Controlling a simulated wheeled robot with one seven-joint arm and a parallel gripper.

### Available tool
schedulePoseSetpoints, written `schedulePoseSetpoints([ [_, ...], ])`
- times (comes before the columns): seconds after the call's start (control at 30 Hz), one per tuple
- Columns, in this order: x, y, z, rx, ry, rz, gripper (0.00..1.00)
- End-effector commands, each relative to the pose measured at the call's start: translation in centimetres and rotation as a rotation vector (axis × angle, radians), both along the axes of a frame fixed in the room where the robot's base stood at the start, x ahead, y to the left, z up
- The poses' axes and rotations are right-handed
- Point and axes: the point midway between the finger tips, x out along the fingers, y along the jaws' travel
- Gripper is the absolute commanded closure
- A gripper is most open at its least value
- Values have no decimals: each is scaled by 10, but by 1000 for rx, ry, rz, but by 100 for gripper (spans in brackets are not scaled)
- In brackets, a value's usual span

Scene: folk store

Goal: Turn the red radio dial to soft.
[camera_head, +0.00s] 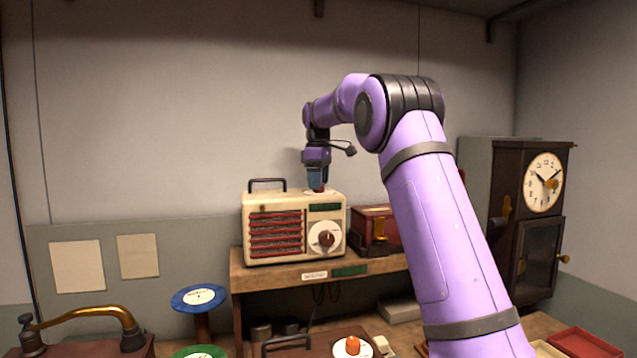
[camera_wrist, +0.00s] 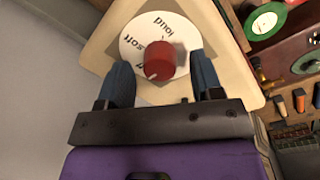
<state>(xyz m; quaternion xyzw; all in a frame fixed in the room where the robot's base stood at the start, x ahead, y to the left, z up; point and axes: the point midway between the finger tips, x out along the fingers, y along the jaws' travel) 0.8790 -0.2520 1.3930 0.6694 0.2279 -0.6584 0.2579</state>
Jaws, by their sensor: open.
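The cream radio (camera_head: 295,203) with a red grille stands on a wooden shelf. A white disc with a red knob lies on its top. In the wrist view the disc (camera_wrist: 127,45) carries the words "loud" and "soft", and other lettering is partly hidden by the red knob (camera_wrist: 160,60). A pale mark on the knob points to the lower left of the picture. My gripper (camera_head: 317,184) points down over the radio's top. In the wrist view its fingers (camera_wrist: 160,66) are open, one each side of the knob, with gaps on both sides.
The radio's front has another dark red knob (camera_head: 326,239) on a white disc. A carrying handle (camera_head: 267,182) rises at the top left. A red box (camera_head: 372,225) stands close to the right. A clock cabinet (camera_head: 540,220) is farther right.

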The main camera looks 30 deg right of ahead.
Motion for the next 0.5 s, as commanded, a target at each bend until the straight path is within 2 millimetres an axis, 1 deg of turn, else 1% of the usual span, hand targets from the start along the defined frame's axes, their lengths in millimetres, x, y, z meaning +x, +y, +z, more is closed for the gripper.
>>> schedulePoseSetpoints([
  [0.13,0,0,-5,0,0,0,40],
  [0.37,0,0,-5,0,0,0,40],
  [0.47,0,0,-5,0,0,0,61],
  [0.5,0,0,-5,0,0,0,70],
])
